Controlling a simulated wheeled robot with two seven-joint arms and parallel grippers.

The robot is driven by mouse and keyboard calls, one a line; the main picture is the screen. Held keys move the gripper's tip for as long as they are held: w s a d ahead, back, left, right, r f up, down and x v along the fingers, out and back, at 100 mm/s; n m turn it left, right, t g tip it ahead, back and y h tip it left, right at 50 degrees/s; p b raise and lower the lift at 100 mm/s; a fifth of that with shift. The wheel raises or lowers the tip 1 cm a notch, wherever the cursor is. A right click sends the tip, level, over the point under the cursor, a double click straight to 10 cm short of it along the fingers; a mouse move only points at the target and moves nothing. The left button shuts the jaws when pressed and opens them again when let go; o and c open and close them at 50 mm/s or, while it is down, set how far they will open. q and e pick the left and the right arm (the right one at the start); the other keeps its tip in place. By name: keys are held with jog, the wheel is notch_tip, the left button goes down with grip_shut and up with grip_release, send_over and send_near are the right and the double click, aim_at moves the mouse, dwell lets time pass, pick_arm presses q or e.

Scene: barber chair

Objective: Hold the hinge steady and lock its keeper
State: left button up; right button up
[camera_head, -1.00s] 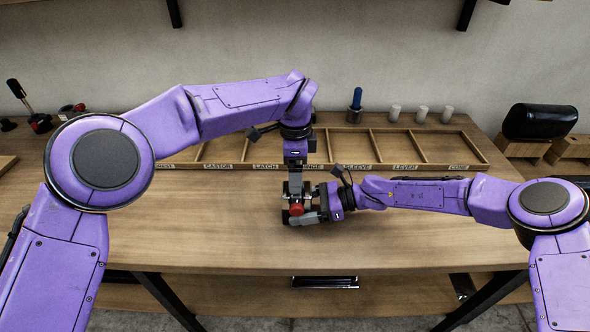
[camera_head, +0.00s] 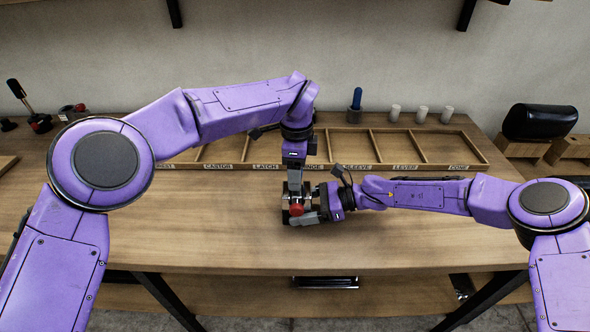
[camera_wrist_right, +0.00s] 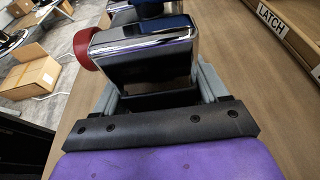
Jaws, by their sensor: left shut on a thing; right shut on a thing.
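The hinge (camera_head: 284,208) is a small chrome-and-dark block with a red round knob (camera_head: 296,209), over the middle of the bench. The right wrist view shows its chrome body (camera_wrist_right: 145,65) large, with the red knob (camera_wrist_right: 88,48) at its left. My right gripper (camera_head: 311,206) comes from the right, its grey fingers shut either side of the chrome body. My left gripper (camera_head: 295,187) points down from above, shut at the top of the hinge, apparently on the keeper; the grip point is largely hidden. A dark blue part on a chrome post (camera_wrist_right: 165,10) shows at the top edge of the wrist view.
A wooden tray (camera_head: 437,160) with labelled compartments, LATCH and SLEEVE among them, lies behind the hinge. A blue-handled tool in a cup (camera_head: 355,105) and several pale cups (camera_head: 421,114) stand behind it. The bench front (camera_head: 220,240) is clear.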

pick_arm(q)
jog(key=m, duration=0.4)
jog(key=shift+s+d, duration=0.1)
jog(key=shift+d, duration=0.3)
jog(key=m, duration=0.4)
jog(key=shift+s+d, duration=0.2)
jog(key=shift+d, duration=0.15)
jog(key=m, duration=0.4)
jog(key=shift+s+d, duration=0.25)
jog(key=shift+s, duration=0.05)
pick_arm(e)
jog(key=shift+d, duration=0.1)
pick_arm(q)
jog(key=shift+s+d+m, duration=0.1)
jog(key=shift+s+m, duration=0.1)
jog(key=shift+m, duration=0.85)
jog(key=shift+s+m, duration=0.15)
jog(key=shift+m, duration=0.9)
pick_arm(e)
jog(key=shift+w, duration=0.1)
pick_arm(q)
jog(key=o, duration=1.1)
jog(key=shift+c, duration=0.2)
jog(key=shift+w, duration=0.1)
